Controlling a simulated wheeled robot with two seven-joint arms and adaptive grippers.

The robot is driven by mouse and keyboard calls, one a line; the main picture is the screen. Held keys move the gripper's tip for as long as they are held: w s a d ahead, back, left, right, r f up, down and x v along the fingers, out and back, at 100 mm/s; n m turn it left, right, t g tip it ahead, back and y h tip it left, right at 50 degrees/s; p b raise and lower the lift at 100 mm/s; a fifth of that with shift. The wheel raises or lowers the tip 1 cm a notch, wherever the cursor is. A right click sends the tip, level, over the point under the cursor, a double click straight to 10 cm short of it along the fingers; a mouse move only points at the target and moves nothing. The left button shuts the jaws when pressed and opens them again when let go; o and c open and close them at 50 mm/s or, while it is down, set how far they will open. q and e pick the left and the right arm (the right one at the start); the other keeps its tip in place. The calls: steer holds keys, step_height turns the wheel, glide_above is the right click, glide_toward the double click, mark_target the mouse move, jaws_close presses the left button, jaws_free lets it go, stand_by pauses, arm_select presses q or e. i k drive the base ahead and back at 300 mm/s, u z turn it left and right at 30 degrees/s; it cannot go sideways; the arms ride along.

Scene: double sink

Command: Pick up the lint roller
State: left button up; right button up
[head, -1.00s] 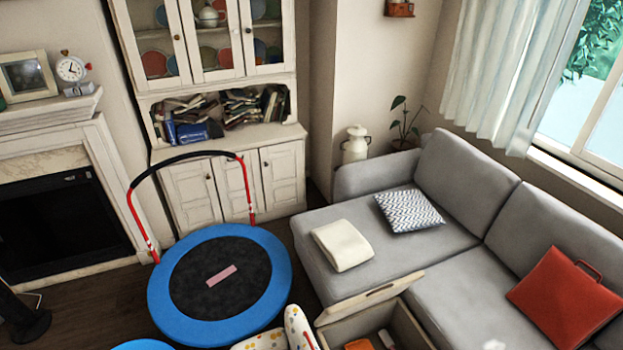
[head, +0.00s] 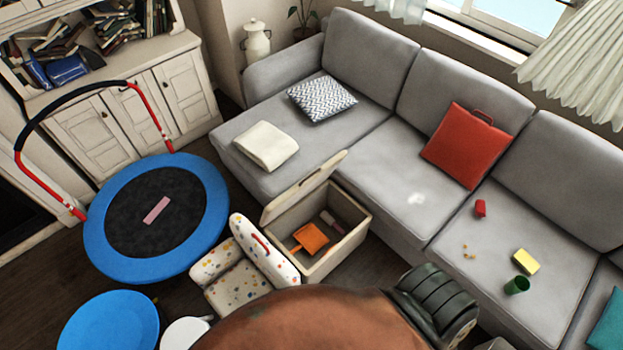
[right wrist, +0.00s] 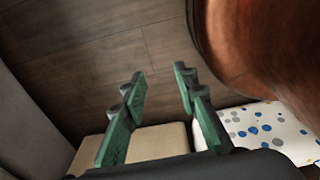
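An open storage box (head: 345,245) stands on the floor in front of the sofa in the head view, its lid raised. Inside lie an orange scoop-like item (head: 311,238) and a small pinkish item (head: 331,220), which may be the lint roller; it is too small to be sure. A flat pink block (head: 156,210) lies on the trampoline. My right gripper (right wrist: 160,82) is open and empty in the right wrist view, above the wooden floor near a beige surface and a dotted cushioned surface.
A dotted child's chair (head: 230,285) stands left of the box. A grey sofa (head: 375,165) lies behind, the blue trampoline (head: 105,255) to the left.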

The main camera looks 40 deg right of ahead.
mark_target(326, 217)
steer(key=z, duration=1.45)
